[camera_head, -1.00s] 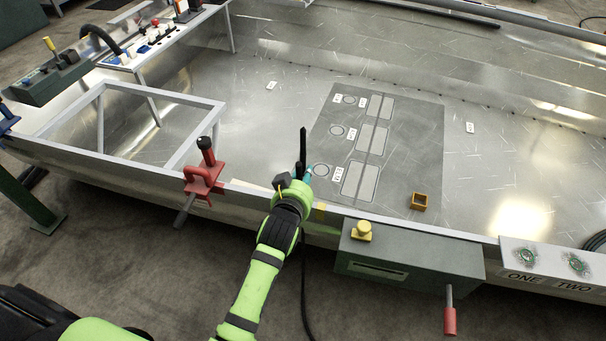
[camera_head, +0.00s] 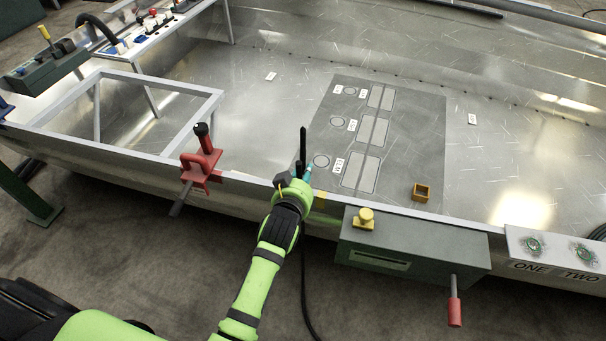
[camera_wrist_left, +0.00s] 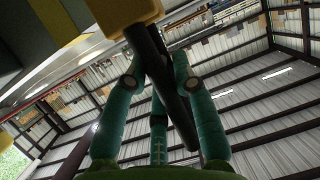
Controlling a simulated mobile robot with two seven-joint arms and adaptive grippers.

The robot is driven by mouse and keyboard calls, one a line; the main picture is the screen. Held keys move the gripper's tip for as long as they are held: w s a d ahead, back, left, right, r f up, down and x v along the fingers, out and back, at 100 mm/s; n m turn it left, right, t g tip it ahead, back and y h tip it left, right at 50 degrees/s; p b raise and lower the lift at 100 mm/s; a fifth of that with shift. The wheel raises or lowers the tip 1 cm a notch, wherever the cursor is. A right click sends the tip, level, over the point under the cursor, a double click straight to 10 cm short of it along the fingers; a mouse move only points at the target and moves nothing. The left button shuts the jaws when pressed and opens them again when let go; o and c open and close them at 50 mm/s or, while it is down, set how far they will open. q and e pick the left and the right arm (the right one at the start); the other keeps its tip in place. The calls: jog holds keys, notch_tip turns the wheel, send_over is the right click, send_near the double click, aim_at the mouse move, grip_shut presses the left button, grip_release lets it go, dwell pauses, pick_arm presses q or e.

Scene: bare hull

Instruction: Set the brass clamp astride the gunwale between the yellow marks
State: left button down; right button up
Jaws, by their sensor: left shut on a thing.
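My left gripper (camera_head: 305,172) is at the gunwale (camera_head: 250,182), its teal fingers shut on the brass clamp. In the left wrist view the clamp's yellow body (camera_wrist_left: 125,14) is at the top, with its dark rod (camera_wrist_left: 165,85) running between the fingers (camera_wrist_left: 158,105). In the head view a black rod (camera_head: 303,143) stands up at the gripper, and the hand hides most of the clamp. One yellow mark (camera_head: 321,197) shows on the gunwale just right of the hand. I cannot tell whether the clamp touches the gunwale. My right gripper is not in view.
A red clamp (camera_head: 199,168) sits on the gunwale to the left. A grey-green box (camera_head: 410,247) with a yellow knob (camera_head: 364,217) hangs outside the hull to the right.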

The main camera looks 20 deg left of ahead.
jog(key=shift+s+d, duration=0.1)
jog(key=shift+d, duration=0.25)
pick_arm(q)
jog(key=c, duration=1)
grip_release()
jog(key=shift+o, duration=0.3)
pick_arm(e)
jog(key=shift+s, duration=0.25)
pick_arm(q)
jog(key=shift+s, duration=0.1)
jog(key=v, duration=0.7)
jog(key=shift+s+r, duration=0.15)
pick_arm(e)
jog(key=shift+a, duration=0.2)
